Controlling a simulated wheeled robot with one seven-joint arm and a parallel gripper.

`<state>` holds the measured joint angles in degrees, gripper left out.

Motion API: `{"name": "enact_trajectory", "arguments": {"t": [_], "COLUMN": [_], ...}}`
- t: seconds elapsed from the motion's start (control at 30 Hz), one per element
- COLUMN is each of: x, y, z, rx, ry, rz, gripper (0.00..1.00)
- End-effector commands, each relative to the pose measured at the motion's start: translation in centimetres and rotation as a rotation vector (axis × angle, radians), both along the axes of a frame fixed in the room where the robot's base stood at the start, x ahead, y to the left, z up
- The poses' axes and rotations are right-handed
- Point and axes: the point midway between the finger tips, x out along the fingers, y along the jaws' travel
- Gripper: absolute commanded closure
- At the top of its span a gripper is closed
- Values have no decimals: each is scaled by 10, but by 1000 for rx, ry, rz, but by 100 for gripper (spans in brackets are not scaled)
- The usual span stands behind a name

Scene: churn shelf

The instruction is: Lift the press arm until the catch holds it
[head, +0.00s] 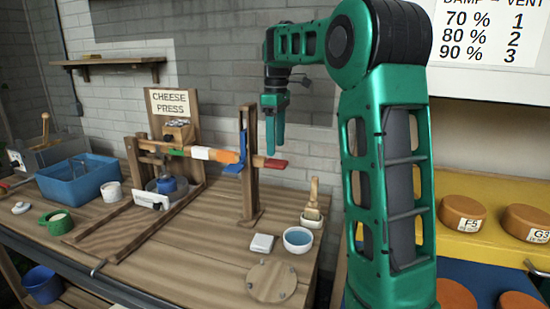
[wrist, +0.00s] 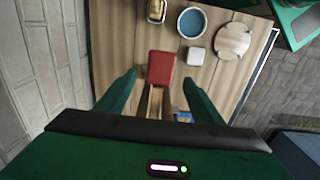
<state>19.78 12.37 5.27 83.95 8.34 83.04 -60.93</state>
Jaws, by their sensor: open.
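The press arm (head: 213,154) is a long bar with green, white and orange bands and a red end pad (head: 276,164). It slopes slightly down to the right, past a wooden post (head: 249,190). A blue catch (head: 243,146) is on that post beside the bar; whether they touch is unclear. My gripper (head: 274,148) points down just above the red end, open and empty. In the wrist view the red pad (wrist: 161,67) shows between and beyond the two spread fingers (wrist: 158,82).
The cheese press frame (head: 173,105) stands behind the bar. A brush (head: 313,203), a bowl (head: 298,240), a white block (head: 262,243) and a round board (head: 272,289) lie at right.

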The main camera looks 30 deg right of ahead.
Motion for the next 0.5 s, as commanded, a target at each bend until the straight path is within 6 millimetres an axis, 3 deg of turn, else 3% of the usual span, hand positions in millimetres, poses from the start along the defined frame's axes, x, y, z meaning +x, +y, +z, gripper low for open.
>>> {"name": "enact_trajectory", "arguments": {"t": [0.2, 0.5], "x": [0, 0], "y": [-1, -1], "z": [-34, -50], "rx": [1, 0], "ry": [1, -1], "rz": [-2, -1], "gripper": [39, 39]}}
